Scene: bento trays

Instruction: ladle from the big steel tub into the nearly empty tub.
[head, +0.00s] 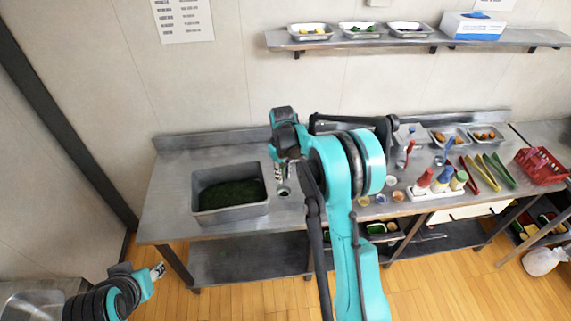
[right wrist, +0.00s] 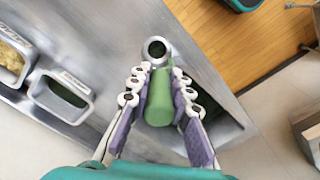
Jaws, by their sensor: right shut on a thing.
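The big steel tub (head: 232,215) stands on the left part of the counter, with dark green food in it. My right gripper (head: 280,172) is above the counter, just right of that tub. In the right wrist view, my right gripper (right wrist: 158,95) is shut on the green handle of a ladle (right wrist: 160,100); its round steel end shows beyond the fingers. The ladle's steel end (head: 284,189) also shows in the head view, outside the tub's right wall. I cannot tell which container is the nearly empty tub. My left gripper (head: 158,271) is low at the left, away from the counter; its jaws are unclear.
Small trays (head: 312,36) stand on the wall shelf. Sauce bottles (head: 440,180), tongs (head: 480,173), two food trays (head: 450,137) and a red basket (head: 541,165) occupy the counter's right side. More trays are on the lower shelf, partly hidden by my arm.

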